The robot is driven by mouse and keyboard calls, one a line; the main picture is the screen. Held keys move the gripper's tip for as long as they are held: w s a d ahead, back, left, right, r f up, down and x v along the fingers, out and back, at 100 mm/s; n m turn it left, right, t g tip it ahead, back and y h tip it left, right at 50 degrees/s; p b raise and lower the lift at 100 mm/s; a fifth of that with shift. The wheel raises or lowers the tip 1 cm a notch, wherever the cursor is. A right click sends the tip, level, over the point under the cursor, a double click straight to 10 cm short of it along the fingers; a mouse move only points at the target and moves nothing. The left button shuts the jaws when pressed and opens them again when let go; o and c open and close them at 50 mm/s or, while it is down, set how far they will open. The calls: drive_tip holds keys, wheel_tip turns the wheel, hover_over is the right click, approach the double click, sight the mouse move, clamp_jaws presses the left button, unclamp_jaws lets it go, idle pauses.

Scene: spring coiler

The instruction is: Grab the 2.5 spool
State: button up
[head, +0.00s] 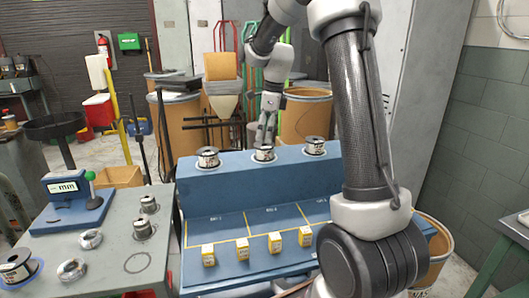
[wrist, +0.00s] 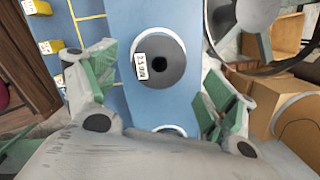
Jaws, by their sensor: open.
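Three wire spools stand in a row on top of the blue stand: a left spool (head: 208,158), a middle spool (head: 264,154) and a right spool (head: 315,146). In the head view my gripper (head: 265,132) is pointing down just above the middle spool. In the wrist view my open gripper (wrist: 160,92) has its green fingers on either side, with nothing held. A dark spool with a white rim (wrist: 172,62) shows upper centre; its small sideways label seems to read 2.5 mm. A second spool's rim (wrist: 172,128) is mostly hidden by my gripper's body.
The blue stand (head: 225,188) has yellow-lined bays and several small yellow boxes (head: 242,249) in front. A grey table (head: 110,255) at left holds a blue gauge (head: 72,190) and more spools and coils. Cardboard drums (head: 305,115) stand behind the stand.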

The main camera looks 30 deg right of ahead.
sight(264, 147)
drive_tip(key=f, duration=0.6)
drive_tip(key=shift+w+a+f, duration=0.1)
drive_tip(key=shift+w+a, duration=0.05)
drive_tip(key=shift+a, duration=0.15)
drive_tip(key=c, duration=1.4)
drive_tip(key=shift+o, duration=0.2)
